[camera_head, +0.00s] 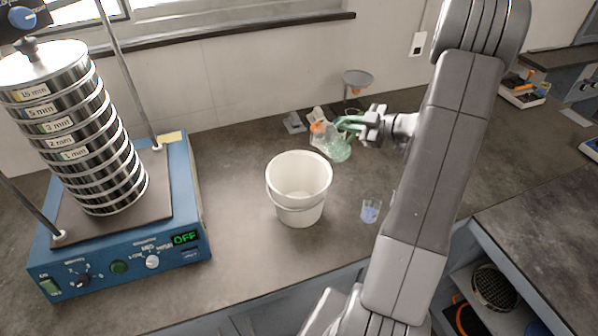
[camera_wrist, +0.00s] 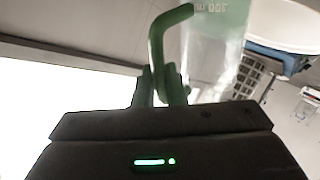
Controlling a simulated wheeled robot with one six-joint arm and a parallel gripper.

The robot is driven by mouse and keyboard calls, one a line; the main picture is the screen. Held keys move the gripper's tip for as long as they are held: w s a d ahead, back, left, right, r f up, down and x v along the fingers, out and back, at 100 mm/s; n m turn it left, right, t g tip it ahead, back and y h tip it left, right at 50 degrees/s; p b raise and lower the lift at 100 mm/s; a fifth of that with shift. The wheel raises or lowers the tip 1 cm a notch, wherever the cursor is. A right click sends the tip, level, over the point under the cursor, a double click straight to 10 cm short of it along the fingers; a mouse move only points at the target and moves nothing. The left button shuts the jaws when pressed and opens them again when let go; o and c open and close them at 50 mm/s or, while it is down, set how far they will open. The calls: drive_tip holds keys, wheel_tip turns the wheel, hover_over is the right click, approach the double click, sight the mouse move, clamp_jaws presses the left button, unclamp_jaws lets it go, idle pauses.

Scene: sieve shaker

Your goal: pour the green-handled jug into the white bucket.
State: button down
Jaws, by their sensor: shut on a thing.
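The jug (camera_head: 338,148) is clear with a green tint and has a green handle (camera_wrist: 157,45). My gripper (camera_head: 359,124) is shut on that handle, at the back of the bench. In the wrist view the jug's clear body (camera_wrist: 215,45) shows beyond the handle, with its marking upside down. I cannot tell how far the jug is above the bench or whether it holds anything. The white bucket (camera_head: 297,205) stands upright on the bench, in front and to the left of the jug, apart from it. It also shows in the wrist view (camera_wrist: 285,25).
A blue sieve shaker (camera_head: 125,270) with a tall sieve stack stands at the left, its display reading OFF. A small beaker with blue contents (camera_head: 370,212) stands right of the bucket. A funnel on a stand (camera_head: 357,78) and an orange-capped bottle (camera_head: 318,130) are behind the jug.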

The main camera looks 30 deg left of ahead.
sight(339, 125)
drive_tip(key=shift+s+a+r+n, duration=0.35)
drive_tip(key=shift+s+r+n, duration=0.05)
drive_tip(key=shift+s+r, duration=0.1)
drive_tip(key=shift+s+a+n+t+h, duration=0.35)
drive_tip(key=shift+s+n+t+h, duration=0.25)
drive_tip(key=shift+h, duration=0.2)
drive_tip(key=shift+s+a, duration=0.1)
drive_tip(key=shift+s+a+n+t, duration=0.1)
drive_tip(key=shift+s+n+t, duration=0.1)
drive_tip(key=shift+n+t, duration=0.15)
drive_tip(key=shift+h, duration=0.3)
drive_tip(key=shift+s+a, duration=0.1)
drive_tip(key=shift+s, duration=0.05)
drive_tip(key=shift+s+a+f+n+b, duration=0.1)
drive_tip(key=shift+s+f+n+b, duration=0.05)
drive_tip(key=shift+n+b, duration=0.25)
drive_tip(key=shift+s+a+f+n+t+h+b, duration=0.1)
drive_tip(key=shift+s+a+n+t+h+b, duration=0.25)
drive_tip(key=shift+b, duration=0.7)
drive_tip(key=shift+s+a+f+n+t+h+b, duration=0.15)
drive_tip(key=shift+s+t+h+b, duration=0.25)
drive_tip(key=shift+b, duration=0.65)
drive_tip(key=shift+s+a+r+n+b, duration=0.25)
drive_tip(key=shift+s+a+r+b, duration=0.15)
drive_tip(key=shift+s+b, duration=0.2)
